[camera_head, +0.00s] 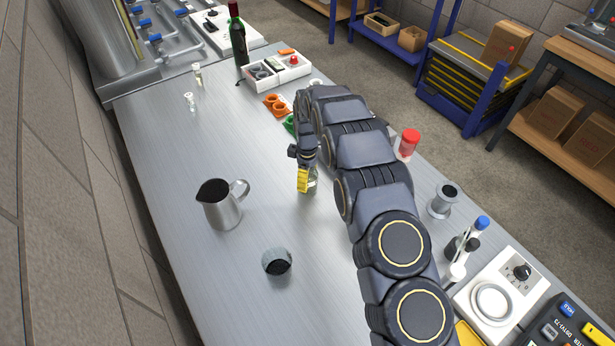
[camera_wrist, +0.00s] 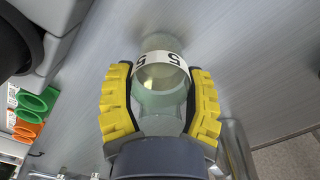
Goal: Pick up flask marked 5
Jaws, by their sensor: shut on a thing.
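The flask marked 5 (camera_wrist: 160,98) is clear glass with a pale greenish tint and a white band bearing the digit 5. In the wrist view it lies between the yellow pads of my gripper (camera_wrist: 160,110), which is shut on it. In the head view my gripper (camera_head: 306,182) is over the middle of the steel table, and a small part of the flask (camera_head: 312,180) shows beside the yellow pad. Most of the flask is hidden there by the gripper. I cannot tell whether its base touches the table.
A steel jug (camera_head: 222,212) and a small dark-topped cup (camera_head: 277,262) stand to the left and front. Orange rings (camera_head: 275,105), a white tray (camera_head: 262,80) and a dark bottle (camera_head: 238,38) are behind. A red-capped jar (camera_head: 408,144) stands right of my arm.

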